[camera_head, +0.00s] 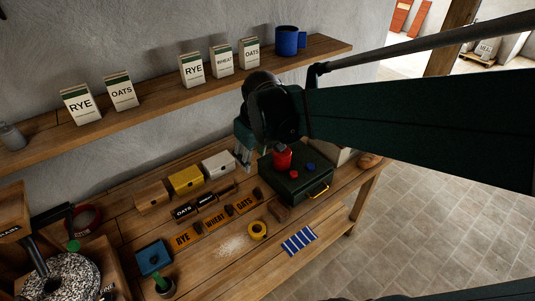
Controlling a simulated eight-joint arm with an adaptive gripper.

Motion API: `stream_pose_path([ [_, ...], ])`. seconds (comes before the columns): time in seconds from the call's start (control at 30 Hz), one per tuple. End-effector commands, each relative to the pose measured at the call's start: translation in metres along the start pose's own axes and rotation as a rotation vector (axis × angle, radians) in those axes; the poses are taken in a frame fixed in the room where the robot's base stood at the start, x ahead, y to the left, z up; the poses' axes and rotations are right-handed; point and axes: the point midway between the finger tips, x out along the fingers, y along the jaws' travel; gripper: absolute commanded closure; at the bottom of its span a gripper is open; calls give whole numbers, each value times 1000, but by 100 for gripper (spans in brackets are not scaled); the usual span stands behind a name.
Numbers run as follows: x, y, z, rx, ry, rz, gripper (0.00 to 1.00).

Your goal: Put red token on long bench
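A small red token (293,174) lies on the lid of a dark green box (305,188), close to a blue token (311,167) and just in front of a red can-like object (282,157). The box stands on the long wooden bench (213,274), toward its right end. My gripper (243,160) hangs above the back of the bench, to the left of the red token and apart from it. Its fingers are small and partly dark, so I cannot tell whether they are open or shut.
Yellow (186,180) and white (218,164) boxes stand along the back. RYE, WHEAT and OATS plates (215,221), a yellow tape roll (257,230) and a blue striped cloth (299,241) lie on the bench. A shelf (160,95) with packets runs above. Bare wood shows at the front.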

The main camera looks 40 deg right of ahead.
Motion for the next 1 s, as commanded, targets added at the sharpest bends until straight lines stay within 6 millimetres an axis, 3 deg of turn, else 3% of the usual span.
stream_pose_path([
  [0.47, 54, 72, -3, -49, -118, -25, 60],
  [1.0, 126, 153, 19, -103, -236, -90, 60],
])
